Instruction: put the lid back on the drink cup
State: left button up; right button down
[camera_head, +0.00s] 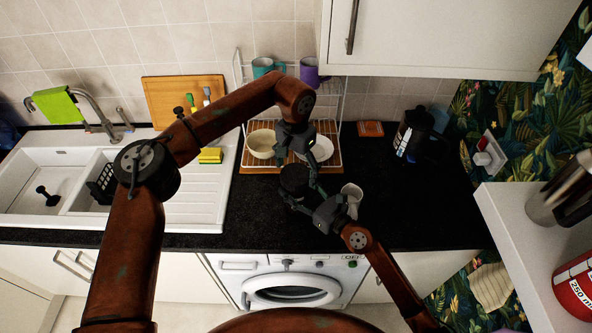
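A dark round object (294,179) is at the middle of the counter, between my two grippers. It could be the lid or the top of the drink cup; I cannot tell which. My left gripper (297,167) points down from above, its fingers spread apart over and beside the dark object. My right gripper (300,194) reaches in from the lower right, with its fingertips close to the object's near side. Contact of either gripper is unclear. A small white cup (354,191) stands right of my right gripper, partly hidden by it.
A dish rack (332,134) with bowls and mugs stands behind. The sink (38,187) is at left, with a yellow sponge (210,155) on its drainer. A black kettle (413,134) stands at back right. The counter (425,205) is clear at right.

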pick_arm(q)
jog(key=shift+r, duration=2.25)
jog(key=shift+d, duration=0.1)
jog(key=shift+c, duration=0.2)
